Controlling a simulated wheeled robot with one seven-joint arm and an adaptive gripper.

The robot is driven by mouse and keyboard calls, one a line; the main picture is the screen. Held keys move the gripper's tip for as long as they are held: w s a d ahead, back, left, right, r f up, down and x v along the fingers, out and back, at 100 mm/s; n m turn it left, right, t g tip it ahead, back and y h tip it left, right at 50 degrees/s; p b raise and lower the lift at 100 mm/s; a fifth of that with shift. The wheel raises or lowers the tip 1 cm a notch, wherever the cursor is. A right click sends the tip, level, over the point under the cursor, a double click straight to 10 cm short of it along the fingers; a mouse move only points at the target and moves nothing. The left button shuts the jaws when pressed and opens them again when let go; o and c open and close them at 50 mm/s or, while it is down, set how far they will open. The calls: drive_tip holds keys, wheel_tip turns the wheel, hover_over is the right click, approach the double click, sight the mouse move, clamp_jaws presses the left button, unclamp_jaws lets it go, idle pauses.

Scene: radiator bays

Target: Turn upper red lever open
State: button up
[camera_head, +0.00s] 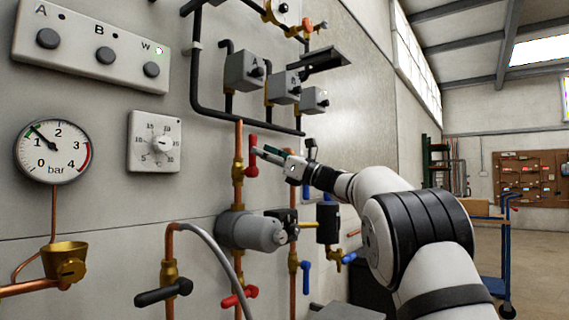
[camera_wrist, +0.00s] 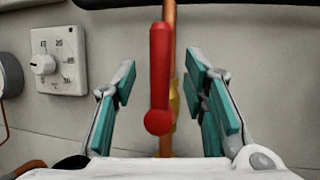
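The upper red lever (camera_head: 252,157) sits on a brass valve (camera_head: 238,172) on a vertical copper pipe in the head view. In the wrist view the red lever (camera_wrist: 159,75) stands upright, in line with the copper pipe (camera_wrist: 168,22) behind it, its round end low. My gripper (camera_head: 264,153) is at the lever from the right. In the wrist view my gripper (camera_wrist: 164,95) is open, with one teal-padded finger on each side of the lever and gaps showing on both sides. The brass valve is mostly hidden behind the lever there.
A lower red lever (camera_head: 239,297) and a blue lever (camera_head: 306,278) are below. A grey pump (camera_head: 250,231) sits under the upper valve. A thermostat dial (camera_head: 154,142) and a pressure gauge (camera_head: 53,151) are on the wall to the left. Black pipes (camera_head: 196,85) run above.

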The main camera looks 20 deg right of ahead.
drive_tip(key=v, duration=0.7)
drive_tip(key=shift+s+f, duration=0.1)
